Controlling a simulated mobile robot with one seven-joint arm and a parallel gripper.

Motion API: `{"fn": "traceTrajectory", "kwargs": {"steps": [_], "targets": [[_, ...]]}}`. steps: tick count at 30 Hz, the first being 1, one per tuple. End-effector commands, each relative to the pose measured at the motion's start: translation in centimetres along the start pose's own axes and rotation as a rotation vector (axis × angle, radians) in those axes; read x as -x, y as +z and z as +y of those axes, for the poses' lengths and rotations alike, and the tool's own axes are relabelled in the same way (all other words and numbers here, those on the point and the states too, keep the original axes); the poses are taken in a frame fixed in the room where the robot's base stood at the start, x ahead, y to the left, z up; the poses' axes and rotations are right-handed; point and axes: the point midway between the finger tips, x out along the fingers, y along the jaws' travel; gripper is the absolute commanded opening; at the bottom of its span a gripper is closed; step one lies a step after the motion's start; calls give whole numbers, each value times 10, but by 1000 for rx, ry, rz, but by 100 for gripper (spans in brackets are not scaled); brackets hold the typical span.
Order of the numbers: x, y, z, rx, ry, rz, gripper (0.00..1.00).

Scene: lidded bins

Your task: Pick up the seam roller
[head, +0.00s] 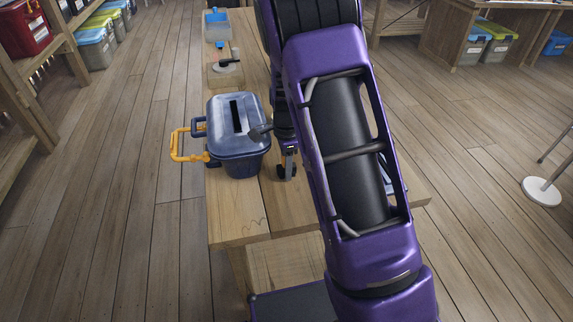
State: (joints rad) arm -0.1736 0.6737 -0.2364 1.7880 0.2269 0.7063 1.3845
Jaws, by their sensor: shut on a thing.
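My gripper (288,168) points down over the wooden table, just right of the blue bin. It is shut on a small dark thing (281,171) with a rounded end, which I take to be the seam roller. Most of it is hidden by the fingers and my arm, so its full shape and whether it touches the table cannot be told. A dark grey flat piece (260,131) juts left from beside my wrist, in front of the bin's right edge; I cannot tell what it belongs to.
A blue lidded bin (236,142) with a slot and yellow handle stands on the table (237,218). Behind it are a wooden block (222,77) with a dark-handled thing and a blue-and-clear container (216,28). The table's front left is clear. My arm hides its right side.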

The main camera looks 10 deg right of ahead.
Motion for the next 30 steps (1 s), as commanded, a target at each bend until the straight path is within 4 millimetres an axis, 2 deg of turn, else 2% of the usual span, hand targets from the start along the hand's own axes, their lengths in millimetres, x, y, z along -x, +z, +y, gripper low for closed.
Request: {"fn": "traceTrajectory", "kwargs": {"steps": [1, 2, 11, 16, 20, 30], "targets": [[0, 0, 0, 0, 0, 0, 4], [0, 0, 0, 0, 0, 0, 0], [1, 0, 0, 0, -1, 0, 0], [14, 0, -1, 0, -3, 0, 0], [42, 0, -1, 1, -5, -1, 0], [133, 0, -1, 0, -6, -1, 0]]}}
